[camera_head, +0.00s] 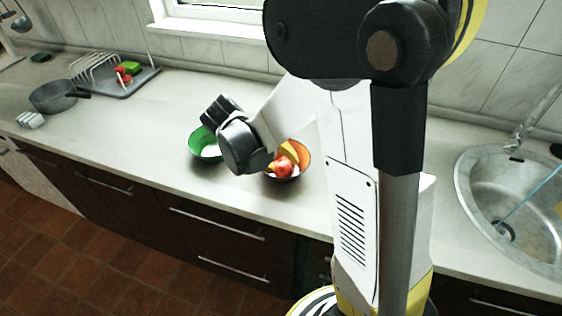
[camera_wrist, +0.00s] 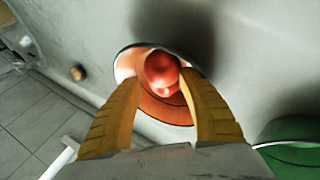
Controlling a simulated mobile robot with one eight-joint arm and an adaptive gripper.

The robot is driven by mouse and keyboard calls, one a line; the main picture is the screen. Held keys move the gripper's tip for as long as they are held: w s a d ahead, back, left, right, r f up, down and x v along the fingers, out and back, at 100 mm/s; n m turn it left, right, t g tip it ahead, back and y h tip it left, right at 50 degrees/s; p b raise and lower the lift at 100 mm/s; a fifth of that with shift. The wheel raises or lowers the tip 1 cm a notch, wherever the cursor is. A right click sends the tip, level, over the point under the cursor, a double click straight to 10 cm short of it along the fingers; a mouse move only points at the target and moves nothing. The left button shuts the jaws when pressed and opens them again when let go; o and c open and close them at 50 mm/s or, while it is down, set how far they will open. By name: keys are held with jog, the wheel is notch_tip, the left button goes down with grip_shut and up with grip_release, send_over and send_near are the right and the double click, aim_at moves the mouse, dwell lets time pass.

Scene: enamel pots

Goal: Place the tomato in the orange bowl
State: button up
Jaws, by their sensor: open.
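The orange bowl (camera_head: 304,157) stands on the counter near its front edge. In the wrist view its rim (camera_wrist: 125,62) shows around a round red tomato (camera_wrist: 161,68). The tomato also shows in the head view (camera_head: 283,169), inside the bowl. A smaller pinkish shape lies against its lower side in the wrist view; I cannot tell what it is. My gripper (camera_wrist: 153,78) is open over the bowl, with its yellow fingers apart on either side of the tomato. I cannot tell whether they touch it. The bowl's near side is partly hidden by the fingers.
A green bowl (camera_head: 196,152) stands just left of the orange bowl, partly behind my wrist; its edge shows in the wrist view (camera_wrist: 300,135). A grey pan (camera_head: 53,97) and dish rack (camera_head: 100,72) are far left. A sink (camera_head: 482,178) is right. Counter between pan and bowls is clear.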

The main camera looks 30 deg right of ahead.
jog(key=shift+r, duration=0.1)
jog(key=shift+r+p, duration=0.35)
jog(key=shift+p, duration=0.1)
jog(key=p+v, duration=0.5)
jog(key=v, duration=0.6)
jog(key=s+a+r+n+t+y, duration=0.5)
jog(key=s+a+r+t+y, duration=0.1)
jog(key=s, duration=0.4)
jog(key=shift+a+r+t+y, duration=0.25)
jog(key=shift+r+t+y, duration=0.05)
jog(key=shift+r+t, duration=0.45)
jog(key=shift+s, duration=0.1)
